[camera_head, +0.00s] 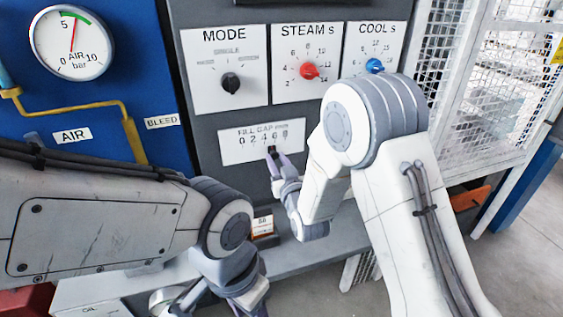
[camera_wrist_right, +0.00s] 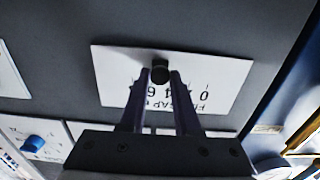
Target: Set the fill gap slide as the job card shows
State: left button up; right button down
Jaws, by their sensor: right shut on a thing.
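The fill gap panel (camera_head: 233,148) is a white plate with a 0 to 8 scale on the grey press front. Its small black slide knob (camera_head: 271,150) sits below the scale, around the 4 and 6; the exact mark is hard to tell. My right gripper (camera_head: 275,156) is shut on this knob. In the right wrist view, the knob (camera_wrist_right: 160,69) sits between the two fingertips (camera_wrist_right: 160,77), and the upside-down scale is partly hidden behind the fingers. My left gripper (camera_head: 248,302) is low at the bottom edge, its fingertips unclear. I cannot make out a readable job card.
Above are the MODE dial (camera_head: 230,83), the red STEAM dial (camera_head: 309,71) and the blue COOL dial (camera_head: 375,65). A blue air panel (camera_head: 110,95) with a gauge (camera_head: 72,42) is at left. A mesh guard (camera_head: 490,80) is at right. A small orange-edged card (camera_head: 262,225) is below.

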aim_at(254, 153)
jog(key=a, duration=0.1)
jog(key=s+a+b, duration=0.1)
jog(key=a, duration=0.1)
jog(key=a+b, duration=0.1)
jog(key=shift+s+a+f, duration=0.1)
jog(key=shift+s+a, duration=0.2)
jog(key=shift+a, duration=0.1)
pick_arm(q)
notch_tip(254, 153, down, 3)
jog(key=shift+r, duration=0.15)
pick_arm(e)
jog(key=c, duration=0.6)
grip_release()
jog(key=shift+d, duration=0.1)
jog(key=b+v, duration=0.3)
jog(key=v, duration=0.4)
jog(key=shift+s, duration=0.3)
pick_arm(q)
notch_tip(254, 153, down, 12)
jog(key=b, duration=0.8)
jog(key=shift+b, duration=0.35)
pick_arm(e)
jog(key=shift+v, duration=1.45)
